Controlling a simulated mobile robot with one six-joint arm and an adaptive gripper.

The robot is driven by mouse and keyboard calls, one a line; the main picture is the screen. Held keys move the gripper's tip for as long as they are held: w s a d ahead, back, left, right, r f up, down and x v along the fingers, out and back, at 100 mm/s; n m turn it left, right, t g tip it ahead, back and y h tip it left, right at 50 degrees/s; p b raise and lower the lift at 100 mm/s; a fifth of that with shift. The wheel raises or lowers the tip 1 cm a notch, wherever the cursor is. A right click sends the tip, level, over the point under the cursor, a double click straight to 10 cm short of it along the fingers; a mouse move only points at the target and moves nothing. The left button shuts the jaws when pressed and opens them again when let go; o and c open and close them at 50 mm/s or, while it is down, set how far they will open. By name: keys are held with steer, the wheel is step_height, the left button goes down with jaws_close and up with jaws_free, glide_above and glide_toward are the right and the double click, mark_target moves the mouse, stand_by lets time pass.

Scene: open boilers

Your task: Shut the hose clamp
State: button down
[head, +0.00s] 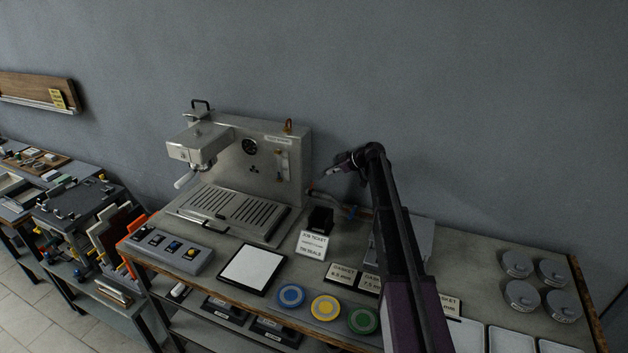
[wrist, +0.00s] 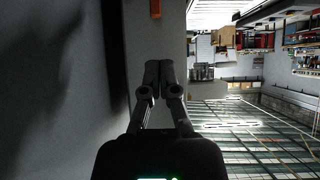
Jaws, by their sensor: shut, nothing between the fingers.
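A hose or pipe (head: 328,199) runs along the worktop from the right side of the espresso machine (head: 278,165), with small blue and orange-red parts (head: 352,212) on it near my arm. The hose clamp is too small to make out there for certain. My gripper (head: 332,169) is above the hose, to the right of the machine, clear of the worktop. In the wrist view my gripper's fingers (wrist: 161,72) are together with nothing between them. An orange piece (wrist: 155,9) shows past the fingertips at the top edge, apart from them; I cannot tell what it is.
A black box (head: 320,220) and a job ticket sign (head: 312,244) stand below my gripper. Blue, yellow and green discs (head: 325,307) lie along the front edge. Several round grey pieces (head: 521,296) are at the right. The grey wall (head: 450,110) is close behind.

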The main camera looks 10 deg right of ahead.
mark_target(306, 182)
steer(key=b+x, duration=0.5)
steer(key=x, duration=0.3)
steer(key=shift+w+a+f, duration=0.1)
steer(key=shift+a+f, duration=0.05)
steer(key=shift+f, duration=0.05)
steer(key=shift+w+a+f+b, duration=0.25)
steer(key=shift+a+f+b, duration=0.15)
steer(key=shift+a, duration=0.2)
steer(key=shift+a, duration=0.15)
steer(key=shift+a+b, duration=0.1)
steer(key=shift+b, duration=0.3)
